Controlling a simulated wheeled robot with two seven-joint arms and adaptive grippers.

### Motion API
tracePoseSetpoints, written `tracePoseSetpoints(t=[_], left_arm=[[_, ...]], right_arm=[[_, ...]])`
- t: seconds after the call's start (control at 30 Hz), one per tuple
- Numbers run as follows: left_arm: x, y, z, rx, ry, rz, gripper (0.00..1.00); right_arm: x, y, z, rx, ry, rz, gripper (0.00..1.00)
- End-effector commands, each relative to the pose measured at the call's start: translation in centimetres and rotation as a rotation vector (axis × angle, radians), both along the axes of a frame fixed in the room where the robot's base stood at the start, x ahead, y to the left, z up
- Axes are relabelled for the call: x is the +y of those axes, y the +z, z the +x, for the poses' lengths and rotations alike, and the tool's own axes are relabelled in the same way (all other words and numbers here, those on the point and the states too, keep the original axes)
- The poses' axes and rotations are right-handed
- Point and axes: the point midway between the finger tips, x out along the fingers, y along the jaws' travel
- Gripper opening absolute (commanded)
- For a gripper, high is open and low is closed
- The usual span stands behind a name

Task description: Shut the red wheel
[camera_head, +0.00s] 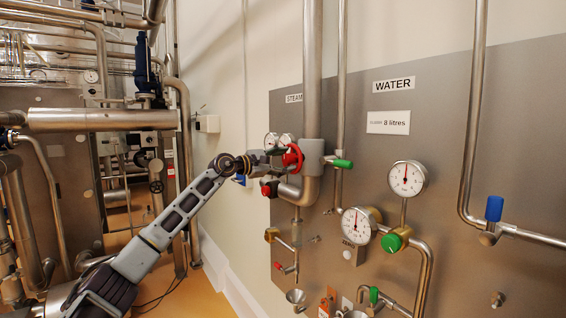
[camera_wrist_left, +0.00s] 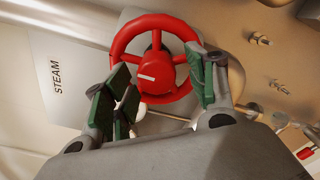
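The red wheel (camera_head: 293,157) is on the steam pipework at the left part of the grey panel. In the left wrist view the red wheel (camera_wrist_left: 155,56) shows its rim, spokes and a hub with a white mark. My left gripper (camera_head: 277,159) is at the wheel, its arm reaching in from the lower left. In the left wrist view my left gripper (camera_wrist_left: 163,88) is open, with green-padded fingers on either side of the wheel's lower part. The fingers overlap the rim in the picture; I cannot tell whether they touch it. My right gripper is not in view.
A thick vertical pipe (camera_head: 312,70) and two gauges sit close by the wheel. A red knob (camera_head: 269,189) is just below. Green handle (camera_head: 342,163), water gauge (camera_head: 407,178), green knob (camera_head: 391,243) and blue handle (camera_head: 494,208) are to the right. Pipework fills the left.

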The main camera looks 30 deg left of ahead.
Motion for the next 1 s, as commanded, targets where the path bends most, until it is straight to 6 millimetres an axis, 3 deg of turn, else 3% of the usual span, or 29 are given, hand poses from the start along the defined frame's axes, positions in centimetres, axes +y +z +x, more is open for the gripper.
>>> tracePoseSetpoints(t=[0.47, 1.0], left_arm=[[0.3, 0.2, -0.5, -0.004, 0.002, -0.002, 0.57], [1.9, 0.2, -4.1, -0.003, 0.003, -0.002, 0.57]], right_arm=[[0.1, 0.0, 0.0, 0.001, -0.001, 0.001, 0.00], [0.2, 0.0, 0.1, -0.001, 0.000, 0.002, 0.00]])
